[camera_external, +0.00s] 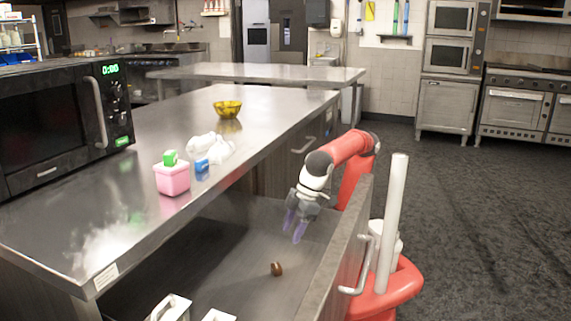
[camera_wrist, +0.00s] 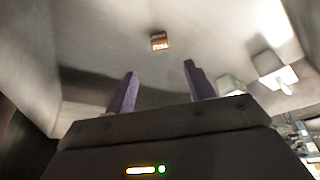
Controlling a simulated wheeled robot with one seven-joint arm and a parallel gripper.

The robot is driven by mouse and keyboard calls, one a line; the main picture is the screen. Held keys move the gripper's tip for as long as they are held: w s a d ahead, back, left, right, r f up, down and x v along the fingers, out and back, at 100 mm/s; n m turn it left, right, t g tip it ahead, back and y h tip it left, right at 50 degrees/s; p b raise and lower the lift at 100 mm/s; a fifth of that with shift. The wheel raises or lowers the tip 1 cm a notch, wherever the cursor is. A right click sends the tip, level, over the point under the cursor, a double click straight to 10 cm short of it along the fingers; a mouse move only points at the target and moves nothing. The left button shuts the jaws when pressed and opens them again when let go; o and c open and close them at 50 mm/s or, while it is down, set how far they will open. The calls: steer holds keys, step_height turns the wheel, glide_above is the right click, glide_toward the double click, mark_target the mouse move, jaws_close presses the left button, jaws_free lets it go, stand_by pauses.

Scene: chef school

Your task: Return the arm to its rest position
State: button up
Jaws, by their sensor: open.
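My gripper (camera_external: 295,226) hangs over the open drawer (camera_external: 230,247), with its purple fingers pointing down. In the wrist view the two purple fingers (camera_wrist: 159,88) are apart with nothing between them. A small brown object (camera_external: 277,268) lies on the drawer floor, below and apart from the fingers. It also shows in the wrist view (camera_wrist: 159,41), beyond the fingertips. My red arm reaches over the drawer's front wall from its right side.
The steel counter (camera_external: 150,125) holds a microwave (camera_external: 62,120), a pink box (camera_external: 172,179), a small blue item (camera_external: 201,165), a crumpled white item (camera_external: 222,150) and a yellow bowl (camera_external: 227,109). White items (camera_external: 170,307) sit at the drawer's near end. The floor at right is clear.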

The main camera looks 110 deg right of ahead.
mark_target(278, 265)
steer(key=shift+f, duration=0.15)
steer(key=b+x, duration=0.3)
steer(key=x, duration=0.8)
steer(key=shift+w+f, duration=0.1)
steer(key=shift+f, duration=0.3)
steer(key=shift+w, duration=0.1)
steer(key=shift+r+p, duration=0.5)
steer(key=shift+r, duration=1.25)
steer(key=shift+f, duration=0.1)
